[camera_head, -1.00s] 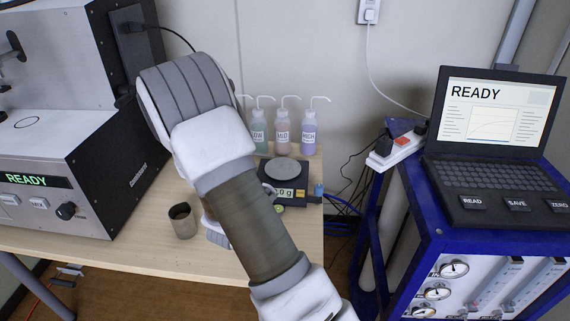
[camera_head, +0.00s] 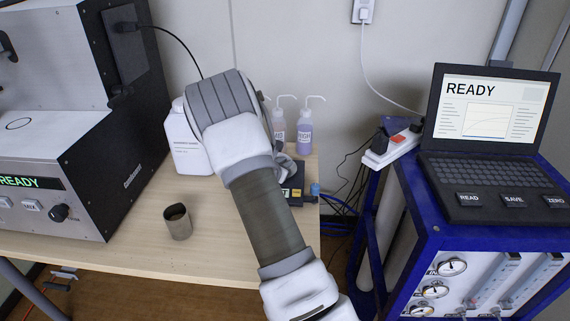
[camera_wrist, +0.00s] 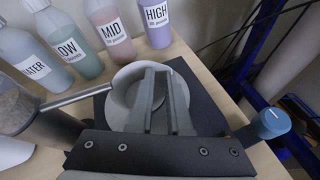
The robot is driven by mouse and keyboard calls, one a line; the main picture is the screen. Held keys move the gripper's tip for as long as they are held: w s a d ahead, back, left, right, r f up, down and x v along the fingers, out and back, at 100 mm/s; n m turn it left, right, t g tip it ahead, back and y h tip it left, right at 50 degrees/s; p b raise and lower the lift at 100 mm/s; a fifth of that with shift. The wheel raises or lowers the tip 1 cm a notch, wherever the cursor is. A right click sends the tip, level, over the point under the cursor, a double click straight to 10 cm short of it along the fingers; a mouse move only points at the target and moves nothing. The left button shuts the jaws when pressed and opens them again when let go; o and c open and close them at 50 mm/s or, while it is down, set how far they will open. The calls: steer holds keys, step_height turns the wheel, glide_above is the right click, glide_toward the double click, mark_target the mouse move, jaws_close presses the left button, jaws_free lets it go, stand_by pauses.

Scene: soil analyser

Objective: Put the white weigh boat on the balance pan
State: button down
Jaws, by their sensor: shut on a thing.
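In the wrist view my gripper (camera_wrist: 164,74) is shut on the rim of the round, pale weigh boat (camera_wrist: 122,84). The boat is over the dark balance (camera_wrist: 209,98). In the head view my arm covers most of the balance (camera_head: 293,194). Only part of my gripper (camera_head: 288,166) shows there, and the boat cannot be made out.
Labelled wash bottles (camera_wrist: 112,38) stand close behind the balance. A soil-filled cylinder (camera_wrist: 18,112) and a metal rod (camera_wrist: 78,97) are at left in the wrist view. A blue knob (camera_wrist: 272,123) is at right. A brown cup (camera_head: 178,224) stands on the bench (camera_head: 130,245).

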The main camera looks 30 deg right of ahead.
steer(key=shift+f, duration=0.1)
steer(key=shift+f, duration=0.1)
steer(key=c, duration=0.8)
jaws_free()
steer(key=shift+c, duration=0.2)
